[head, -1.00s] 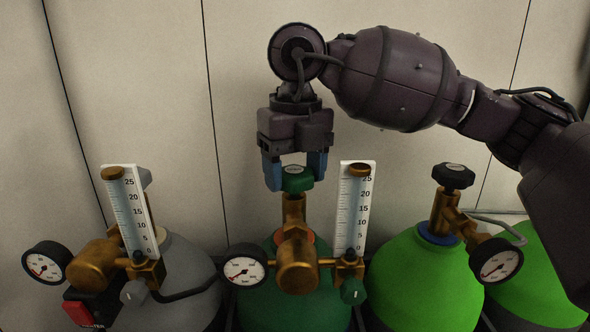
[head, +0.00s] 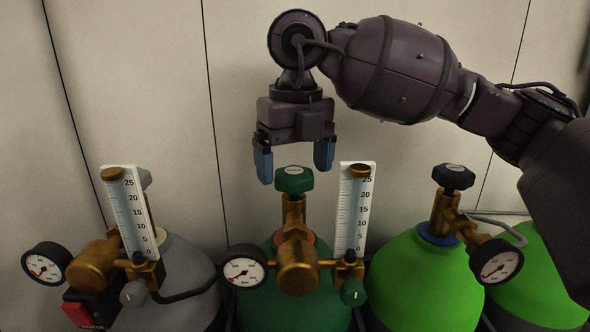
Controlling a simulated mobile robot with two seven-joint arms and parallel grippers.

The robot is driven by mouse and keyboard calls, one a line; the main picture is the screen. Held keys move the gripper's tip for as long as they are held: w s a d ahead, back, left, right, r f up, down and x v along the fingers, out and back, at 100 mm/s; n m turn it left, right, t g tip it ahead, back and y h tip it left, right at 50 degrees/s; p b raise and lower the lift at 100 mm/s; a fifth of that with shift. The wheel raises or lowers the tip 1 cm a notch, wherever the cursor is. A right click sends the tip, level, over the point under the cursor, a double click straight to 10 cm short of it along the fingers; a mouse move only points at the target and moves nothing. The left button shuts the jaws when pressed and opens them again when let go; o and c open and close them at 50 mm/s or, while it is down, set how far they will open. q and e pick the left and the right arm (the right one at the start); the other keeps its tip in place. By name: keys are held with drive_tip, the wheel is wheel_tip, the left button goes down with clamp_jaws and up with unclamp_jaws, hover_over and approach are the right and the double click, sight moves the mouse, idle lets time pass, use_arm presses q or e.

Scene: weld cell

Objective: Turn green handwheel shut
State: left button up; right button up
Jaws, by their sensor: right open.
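The green handwheel (head: 294,180) sits on top of a brass valve (head: 293,212) above the dark green cylinder (head: 270,312), in the middle of the head view. My right gripper (head: 294,170) is open, pointing down above the handwheel. Its two blue fingers are spread wide, one to each side of the handwheel in the picture. The fingers hold nothing, and the handwheel shows clear between and below them. My left gripper is not in view.
Flowmeter tubes stand left (head: 131,212) and right (head: 354,210) of the valve. A pressure gauge (head: 244,270) faces forward. A bright green cylinder (head: 420,285) with a black handwheel (head: 453,177) stands right, a grey cylinder (head: 190,280) left. The wall is behind.

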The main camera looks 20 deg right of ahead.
sight(297, 171)
wheel_tip(297, 171, up, 9)
drive_tip(key=shift+r, duration=0.2)
drive_tip(key=shift+s+d, duration=0.1)
idle(0.5)
